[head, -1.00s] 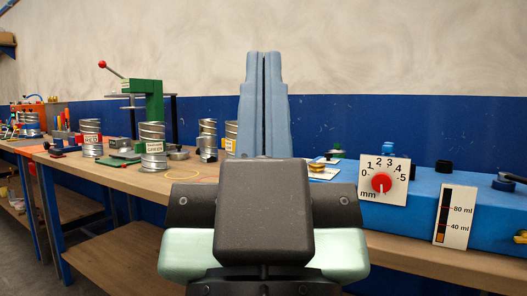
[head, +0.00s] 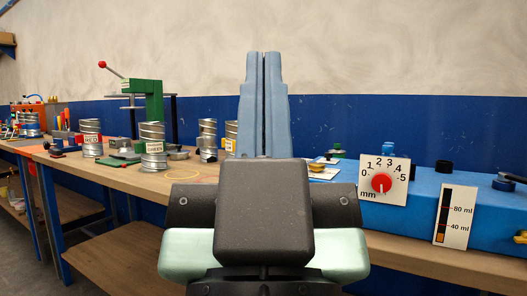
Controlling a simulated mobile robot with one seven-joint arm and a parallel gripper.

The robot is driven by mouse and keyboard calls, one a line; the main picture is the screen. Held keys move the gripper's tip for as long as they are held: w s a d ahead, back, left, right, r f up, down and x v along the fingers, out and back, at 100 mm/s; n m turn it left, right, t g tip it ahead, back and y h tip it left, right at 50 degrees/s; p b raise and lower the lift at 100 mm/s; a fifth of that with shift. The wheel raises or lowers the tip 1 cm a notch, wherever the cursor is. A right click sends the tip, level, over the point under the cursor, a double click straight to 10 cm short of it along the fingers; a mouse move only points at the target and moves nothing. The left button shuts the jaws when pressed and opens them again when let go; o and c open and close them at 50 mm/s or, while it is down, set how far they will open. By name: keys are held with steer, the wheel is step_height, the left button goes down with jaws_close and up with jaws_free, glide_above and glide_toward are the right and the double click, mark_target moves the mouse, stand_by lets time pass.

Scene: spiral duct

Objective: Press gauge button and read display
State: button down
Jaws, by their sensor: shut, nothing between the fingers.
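A white dial panel (head: 397,170) marked 0 to 5 mm, with a red round knob (head: 381,183), stands at the front of a blue machine (head: 427,188) on the right. A second white plate (head: 455,216) with a dark level strip marked 40 ml and 80 ml stands right of it. I cannot tell which of these is the gauge, and no lit display shows. My gripper (head: 264,58) points up in the middle of the head view, its two blue fingers together and empty. It is left of the dial panel and apart from it.
A long wooden bench (head: 180,185) runs to the left. It carries several metal duct cans, one labelled GREEN (head: 153,145), and a green lever press (head: 150,100). A dark blue wall stands behind. The air around my gripper is clear.

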steer(key=shift+r, duration=0.1)
step_height(320, 180, up, 34)
steer(key=p, duration=3.4)
